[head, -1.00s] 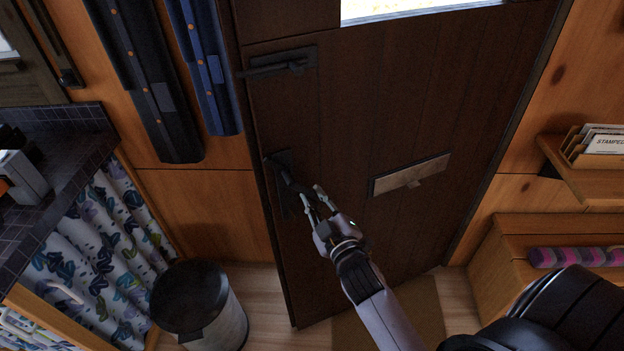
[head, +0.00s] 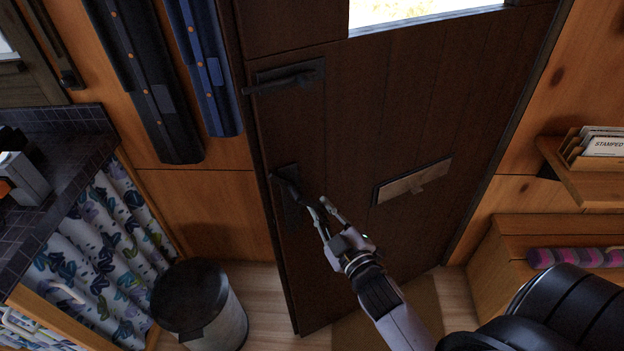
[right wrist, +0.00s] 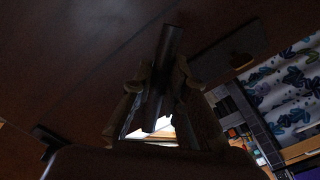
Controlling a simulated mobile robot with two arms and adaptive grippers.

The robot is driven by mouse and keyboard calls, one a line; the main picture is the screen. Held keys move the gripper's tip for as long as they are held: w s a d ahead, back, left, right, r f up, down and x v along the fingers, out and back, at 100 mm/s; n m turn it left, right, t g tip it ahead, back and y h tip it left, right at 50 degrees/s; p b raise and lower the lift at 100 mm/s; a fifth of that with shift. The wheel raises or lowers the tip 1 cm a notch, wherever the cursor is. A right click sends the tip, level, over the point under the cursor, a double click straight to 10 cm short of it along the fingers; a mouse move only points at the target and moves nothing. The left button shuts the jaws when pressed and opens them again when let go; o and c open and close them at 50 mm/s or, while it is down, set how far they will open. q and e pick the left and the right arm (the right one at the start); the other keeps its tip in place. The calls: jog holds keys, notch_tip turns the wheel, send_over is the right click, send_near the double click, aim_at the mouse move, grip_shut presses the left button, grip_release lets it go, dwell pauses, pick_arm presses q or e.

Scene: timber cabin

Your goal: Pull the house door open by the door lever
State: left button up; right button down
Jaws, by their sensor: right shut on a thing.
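The dark brown plank house door (head: 400,110) stands slightly ajar, its left edge out from the frame. The black door lever (head: 291,190) sits on a dark plate near that edge. My right gripper (head: 322,205) reaches in from the lower right and is shut on the lever. In the right wrist view the lever (right wrist: 172,50) shows as a dark bar between the two fingers of my right gripper (right wrist: 162,88); the picture is dim there. My left gripper is not in view.
A bin (head: 205,305) stands on the floor just left of the door's free edge. A tiled counter (head: 60,150) with a leaf-patterned curtain is at the left. A shelf (head: 590,185) and a wooden bench (head: 510,235) are at the right. A latch (head: 285,77) sits above the lever.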

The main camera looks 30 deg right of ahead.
jog(key=shift+s, duration=0.25)
jog(key=shift+n+y, duration=0.4)
jog(key=shift+y, duration=0.1)
jog(key=shift+s+d+f+p, duration=0.15)
jog(key=shift+s+p, duration=0.1)
jog(key=shift+s, duration=0.85)
jog(key=shift+s+d+f+p, duration=0.1)
jog(key=shift+s+p, duration=0.15)
jog(key=shift+s, duration=0.85)
jog(key=shift+n+y, duration=0.3)
jog(key=shift+y, duration=0.1)
jog(key=shift+s+d+p, duration=0.2)
jog(key=shift+s+p, duration=0.05)
jog(key=shift+s, duration=0.85)
jog(key=shift+s+d+p, duration=0.2)
jog(key=shift+s+p, duration=0.05)
jog(key=shift+s, duration=0.85)
jog(key=shift+n+y, duration=0.3)
jog(key=shift+y, duration=0.3)
jog(key=shift+s+d+f+p, duration=0.1)
jog(key=shift+s+d+p, duration=0.15)
jog(key=shift+s, duration=0.85)
jog(key=shift+s+d+p, duration=0.2)
jog(key=shift+s+d, duration=0.05)
jog(key=shift+s, duration=0.8)
